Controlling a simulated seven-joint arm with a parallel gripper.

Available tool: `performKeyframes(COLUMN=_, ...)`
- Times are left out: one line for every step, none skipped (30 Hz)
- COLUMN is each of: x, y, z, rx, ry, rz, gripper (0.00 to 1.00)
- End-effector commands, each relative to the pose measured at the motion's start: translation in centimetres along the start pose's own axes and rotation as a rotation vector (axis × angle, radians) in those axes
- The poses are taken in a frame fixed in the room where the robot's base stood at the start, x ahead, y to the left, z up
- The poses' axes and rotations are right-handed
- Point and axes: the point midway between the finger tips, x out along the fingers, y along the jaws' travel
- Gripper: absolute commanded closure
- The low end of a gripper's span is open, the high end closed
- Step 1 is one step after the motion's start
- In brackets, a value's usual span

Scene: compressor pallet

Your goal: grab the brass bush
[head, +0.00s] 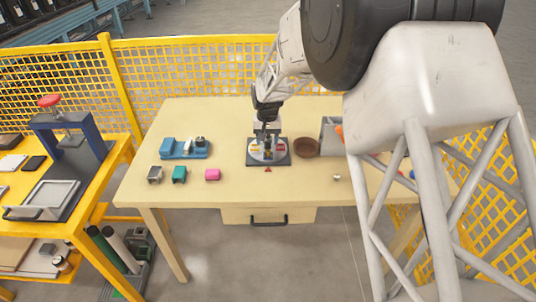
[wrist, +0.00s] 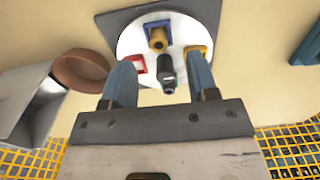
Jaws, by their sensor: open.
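A brass-coloured bush (wrist: 158,40) stands in a blue square holder on a white round disc (wrist: 190,20), best seen in the wrist view. The disc sits on a dark square plate (head: 251,163), shown in the head view. My gripper (wrist: 160,68) is open above the disc. A dark green-and-black piece (wrist: 167,72) shows between its fingers, apart from both. The brass bush shows beyond that piece, farther up the picture. A red holder (wrist: 136,65) is beside the left finger, and a yellow holder (wrist: 203,50) is beside the right finger, partly hidden by it.
A brown round bowl (head: 306,147) and a grey metal box (head: 331,135) stand right of the plate. A blue fixture (head: 185,149) and grey, green (head: 179,174) and pink blocks (head: 212,175) are left. The table's front has free room.

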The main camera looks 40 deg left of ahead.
Motion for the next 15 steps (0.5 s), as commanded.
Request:
performKeyframes(x=0.14, y=0.01, z=-0.02, rx=0.000, ry=0.001, rz=0.000, gripper=0.46)
performKeyframes(x=0.17, y=0.01, z=-0.02, rx=0.000, ry=0.001, rz=0.000, gripper=0.46)
performKeyframes(x=0.19, y=0.01, z=-0.02, rx=0.000, ry=0.001, rz=0.000, gripper=0.46)
performKeyframes(x=0.18, y=0.01, z=-0.02, rx=0.000, ry=0.001, rz=0.000, gripper=0.46)
performKeyframes(x=0.18, y=0.01, z=-0.02, rx=0.000, ry=0.001, rz=0.000, gripper=0.46)
performKeyframes(x=0.18, y=0.01, z=-0.02, rx=0.000, ry=0.001, rz=0.000, gripper=0.46)
performKeyframes(x=0.18, y=0.01, z=-0.02, rx=0.000, ry=0.001, rz=0.000, gripper=0.46)
performKeyframes(x=0.18, y=0.01, z=-0.02, rx=0.000, ry=0.001, rz=0.000, gripper=0.46)
performKeyframes(x=0.18, y=0.01, z=-0.02, rx=0.000, ry=0.001, rz=0.000, gripper=0.46)
performKeyframes(x=0.21, y=0.01, z=-0.02, rx=0.000, ry=0.001, rz=0.000, gripper=0.46)
performKeyframes(x=0.26, y=0.02, z=-0.02, rx=0.000, ry=0.001, rz=0.000, gripper=0.46)
performKeyframes(x=0.36, y=0.02, z=-0.03, rx=0.000, ry=0.001, rz=0.000, gripper=0.46)
performKeyframes(x=0.48, y=0.04, z=-0.04, rx=0.000, ry=0.001, rz=0.000, gripper=0.46)
performKeyframes(x=0.64, y=0.05, z=-0.06, rx=0.000, ry=0.000, rz=0.000, gripper=0.46)
performKeyframes(x=0.91, y=0.08, z=-0.09, rx=0.000, ry=0.000, rz=0.000, gripper=0.46)
